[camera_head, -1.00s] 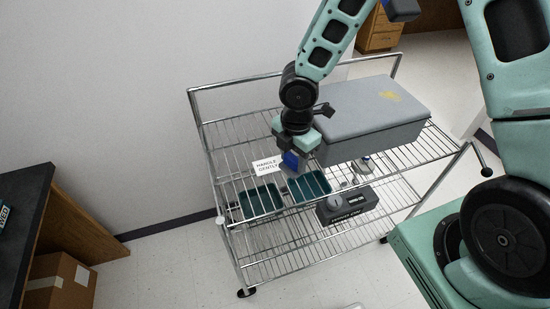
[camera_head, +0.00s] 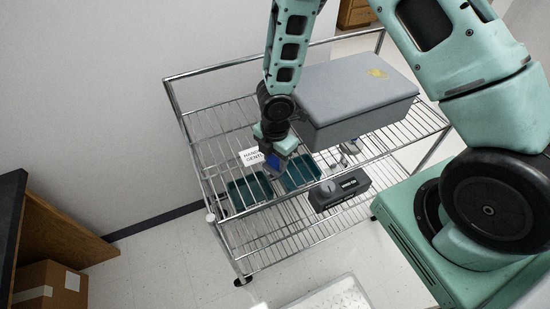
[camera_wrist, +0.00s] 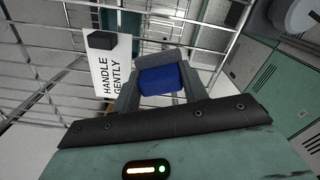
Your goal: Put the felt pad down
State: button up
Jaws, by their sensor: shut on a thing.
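A small blue block, which I take to be the felt pad (camera_wrist: 163,80), sits between the two grey fingers of my gripper (camera_wrist: 160,88) in the wrist view. A grey strip runs along its far side. In the head view, my gripper (camera_head: 275,155) is over the front left part of the wire cart's (camera_head: 215,130) upper shelf, with the blue pad (camera_head: 273,164) partly showing at its fingers. My gripper is shut on the pad. Whether the pad touches anything below is hidden.
A white "HANDLE GENTLY" card (camera_head: 250,158) is just left of my gripper. A big grey padded box (camera_head: 350,120) fills the shelf's right side. Two green trays (camera_head: 248,190) and a dark labelled box (camera_head: 340,189) are lower down. The shelf's far left is bare wire.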

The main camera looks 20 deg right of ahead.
aim_at(275, 157)
jog(key=shift+f, duration=0.2)
jog(key=o, duration=1)
jog(key=shift+o, duration=0.2)
notch_tip(275, 157, up, 12)
jog(key=p, duration=0.2)
jog(key=s+a+r+m, duration=0.3)
jog(key=s+r+m, duration=0.4)
jog(key=s+r, duration=0.2)
jog(key=s+a+r+m, duration=0.3)
jog(key=s+r+m, duration=0.4)
jog(key=s, duration=0.4)
jog(key=shift+a+r+m+y, duration=0.2)
jog(key=shift+r+m+y, duration=0.15)
jog(key=shift+r, duration=0.5)
